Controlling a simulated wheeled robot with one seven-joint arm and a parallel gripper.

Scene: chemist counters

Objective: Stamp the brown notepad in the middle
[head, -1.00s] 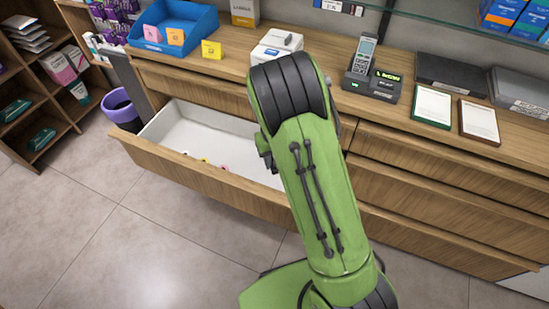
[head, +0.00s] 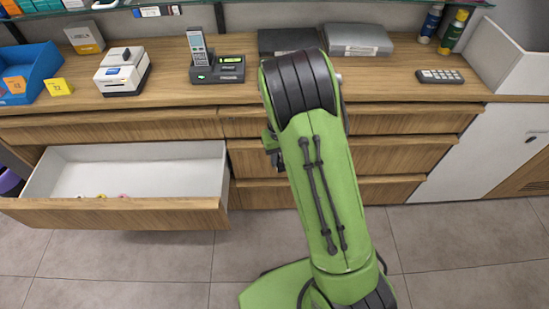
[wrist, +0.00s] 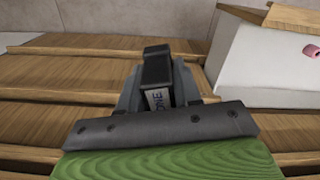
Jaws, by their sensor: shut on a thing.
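My gripper (wrist: 158,98) is shut on a black block-shaped stamp (wrist: 157,68), which stands up between the fingers in the wrist view. A pale label with dark letters, partly covered, shows on its side. The stamp is in front of the wooden drawer fronts and apart from the counter surface. In the head view my green arm hides the gripper and the stamp. No notepad shows now in either view; the counter stretch in front of the dark case (head: 287,41) is partly behind my arm.
A wooden drawer (head: 120,213) stands open at the left, with small coloured things inside. On the wooden counter (head: 400,92) are a label printer (head: 122,73), a phone on its base (head: 217,70), a grey case (head: 357,41) and a calculator (head: 440,76). Counter left of the calculator is bare.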

